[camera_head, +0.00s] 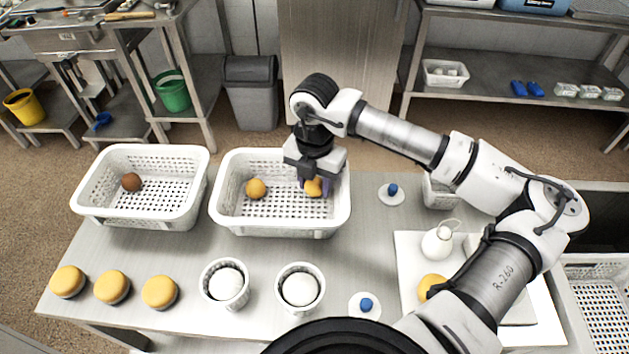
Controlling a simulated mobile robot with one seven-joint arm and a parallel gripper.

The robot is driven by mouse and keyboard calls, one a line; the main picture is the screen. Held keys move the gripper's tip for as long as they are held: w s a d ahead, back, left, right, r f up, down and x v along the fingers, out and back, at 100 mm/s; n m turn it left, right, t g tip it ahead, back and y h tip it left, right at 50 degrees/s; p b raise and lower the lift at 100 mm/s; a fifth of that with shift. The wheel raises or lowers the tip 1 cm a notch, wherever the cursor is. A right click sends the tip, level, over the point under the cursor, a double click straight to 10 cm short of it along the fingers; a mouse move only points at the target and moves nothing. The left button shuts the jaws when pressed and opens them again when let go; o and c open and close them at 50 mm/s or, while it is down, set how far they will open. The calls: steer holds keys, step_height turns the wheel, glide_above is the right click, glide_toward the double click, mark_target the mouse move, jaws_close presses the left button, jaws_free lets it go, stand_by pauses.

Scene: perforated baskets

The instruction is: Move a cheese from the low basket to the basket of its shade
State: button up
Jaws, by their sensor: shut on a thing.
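My gripper (314,184) is shut on an orange-yellow cheese (314,188), inside the right part of the middle white basket (277,227). Whether this cheese touches the basket floor I cannot tell. Another orange-yellow cheese (256,188) lies in the left part of the same basket. The left white basket (150,216) holds one brown cheese (131,182). A white perforated basket (598,265) stands lower down at the right edge, partly cut off; its visible floor looks empty.
Three yellow rounds (111,287) line the table's front left. Two white cups (225,284) with white rounds stand at the front middle. A white board (409,250) bears a jug (438,240) and a yellow round (431,287), partly behind my arm.

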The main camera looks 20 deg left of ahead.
steer(key=shift+f, duration=0.5)
steer(key=shift+f+b, duration=0.2)
steer(key=shift+b, duration=0.1)
steer(key=o, duration=0.7)
steer(key=shift+r, duration=0.1)
steer(key=shift+r, duration=0.1)
steer(key=shift+r+p, duration=0.2)
steer(key=shift+p, duration=0.25)
step_height(320, 180, up, 12)
steer(key=shift+f+b, duration=0.15)
steer(key=shift+b, duration=1.1)
